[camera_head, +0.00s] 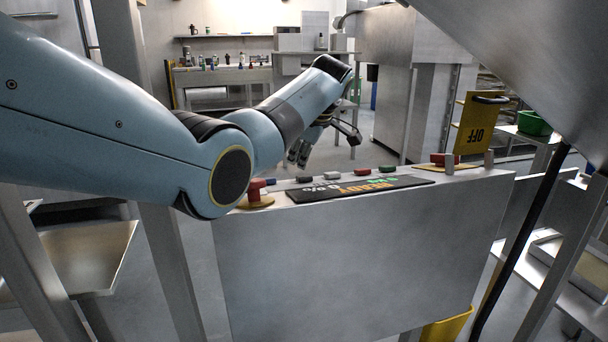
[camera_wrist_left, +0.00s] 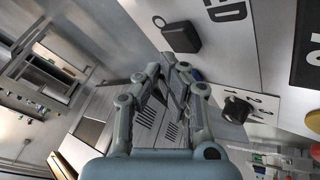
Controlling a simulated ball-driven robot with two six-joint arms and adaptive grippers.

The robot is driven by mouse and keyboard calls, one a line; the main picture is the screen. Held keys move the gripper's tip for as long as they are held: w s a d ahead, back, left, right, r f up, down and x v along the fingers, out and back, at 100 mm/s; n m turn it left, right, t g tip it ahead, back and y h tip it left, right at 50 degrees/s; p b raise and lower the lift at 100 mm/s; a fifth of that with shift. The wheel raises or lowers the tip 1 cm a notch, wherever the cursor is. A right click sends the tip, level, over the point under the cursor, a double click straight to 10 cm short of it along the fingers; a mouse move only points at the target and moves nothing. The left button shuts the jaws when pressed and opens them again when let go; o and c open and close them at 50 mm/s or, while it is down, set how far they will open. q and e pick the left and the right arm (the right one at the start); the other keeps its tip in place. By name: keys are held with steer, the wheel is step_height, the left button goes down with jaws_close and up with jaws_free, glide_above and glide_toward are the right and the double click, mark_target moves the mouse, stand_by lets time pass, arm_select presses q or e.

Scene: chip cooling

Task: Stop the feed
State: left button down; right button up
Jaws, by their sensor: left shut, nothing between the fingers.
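A grey control console (camera_head: 350,250) stands in front of me in the head view. Along its top are a red mushroom button on a yellow base (camera_head: 255,193), a row of small coloured buttons including a red one (camera_head: 362,172), and a black display (camera_head: 360,188). At its right end a yellow flap marked OFF (camera_head: 480,122) stands up beside a red switch (camera_head: 445,160). My left gripper (camera_head: 298,155) is beyond the console, shut and empty. In the left wrist view, the left gripper (camera_wrist_left: 177,68) is near a pale panel with a black block-shaped control (camera_wrist_left: 180,37) beside lettering ending "ED", and a black knob (camera_wrist_left: 237,108).
My left arm crosses the left of the head view. A large metal cabinet (camera_head: 385,80) and a bench with small items (camera_head: 225,76) stand behind. A green bin (camera_head: 533,123) is on a shelf at right. Grey floor is open behind the console.

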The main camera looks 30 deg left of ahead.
arm_select(q)
steer(key=r+p, duration=0.1)
steer(key=r, duration=0.2)
steer(key=w+a+r+p, duration=0.1)
steer(key=shift+a+r+p, duration=0.1)
steer(key=shift+r+p, duration=0.2)
steer(key=shift+r, duration=0.05)
stand_by(0.9)
